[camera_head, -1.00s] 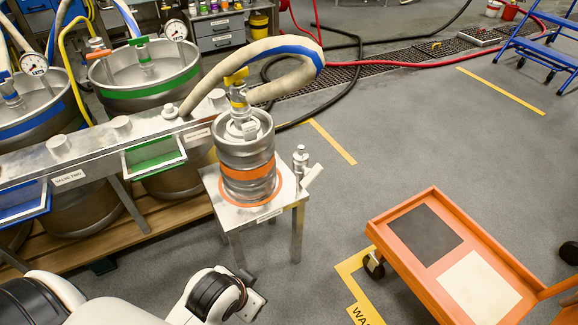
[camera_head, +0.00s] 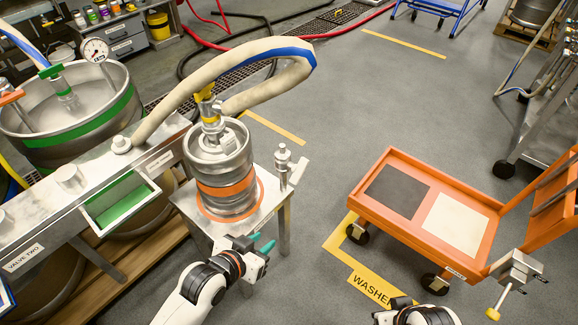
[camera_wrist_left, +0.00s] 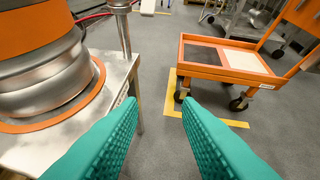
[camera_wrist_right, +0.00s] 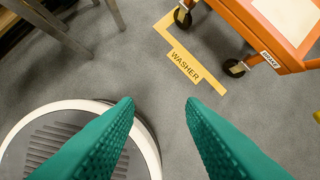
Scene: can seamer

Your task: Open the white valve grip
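A silver valve (camera_head: 283,162) stands upright at the right edge of the small metal stand. A pale, whitish lever (camera_head: 298,172) slants up on its right side and looks like the white valve grip. My left gripper (camera_head: 263,245), with teal fingers, is below and left of the valve, in front of the stand, apart from the grip. In the left wrist view its fingers (camera_wrist_left: 160,105) are spread and empty, with the silver post (camera_wrist_left: 119,25) beyond them. My right gripper (camera_wrist_right: 160,102) is open and empty above the floor; its fingers are outside the head view.
A keg with an orange band (camera_head: 226,185) and a thick hose (camera_head: 255,55) stands on the metal stand (camera_head: 190,205). An orange cart (camera_head: 400,250) stands at the right. A green tray (camera_head: 120,200) and steel vats are at the left. Floor between stand and cart is clear.

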